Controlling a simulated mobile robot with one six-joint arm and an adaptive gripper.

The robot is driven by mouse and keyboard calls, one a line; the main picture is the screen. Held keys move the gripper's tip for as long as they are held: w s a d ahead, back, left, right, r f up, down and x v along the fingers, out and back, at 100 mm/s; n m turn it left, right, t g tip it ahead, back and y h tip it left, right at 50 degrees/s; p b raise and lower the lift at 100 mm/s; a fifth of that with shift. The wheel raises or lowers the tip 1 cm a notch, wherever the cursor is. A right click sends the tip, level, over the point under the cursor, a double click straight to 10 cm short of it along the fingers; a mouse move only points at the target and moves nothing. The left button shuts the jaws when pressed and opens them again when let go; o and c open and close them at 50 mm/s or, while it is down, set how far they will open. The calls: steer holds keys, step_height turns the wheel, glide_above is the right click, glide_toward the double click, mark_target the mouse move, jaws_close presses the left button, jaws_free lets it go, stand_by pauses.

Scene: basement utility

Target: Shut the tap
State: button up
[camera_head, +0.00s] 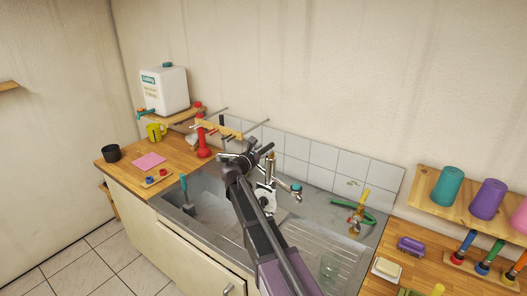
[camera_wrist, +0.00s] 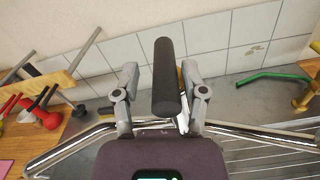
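A metal tap (camera_head: 270,171) rises at the back of the steel sink (camera_head: 322,211) in the head view. My gripper (camera_head: 252,150) is at the tap's upper left in that view and hides part of it. In the wrist view my gripper (camera_wrist: 158,98) has its two grey fingers spread. A dark, rounded cylinder (camera_wrist: 167,70) shows between them, with gaps on both sides. Shiny metal bars (camera_wrist: 262,137) run out to both sides behind the gripper. I cannot tell how the cylinder and bars join the tap, or whether water runs.
A teal-capped fitting (camera_head: 296,188) and a green curved tool (camera_head: 357,216) are right of the tap. A rack with rods (camera_head: 222,129) and a red dumbbell-like object (camera_head: 203,140) stand left of my gripper. The tiled wall (camera_head: 325,158) is close behind.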

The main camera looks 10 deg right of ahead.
steer(key=shift+d, duration=0.35)
steer(key=shift+a, duration=0.1)
steer(key=shift+s, duration=0.1)
steer(key=v, duration=1.1)
steer(key=shift+s+a, duration=0.15)
steer(key=shift+a, duration=0.15)
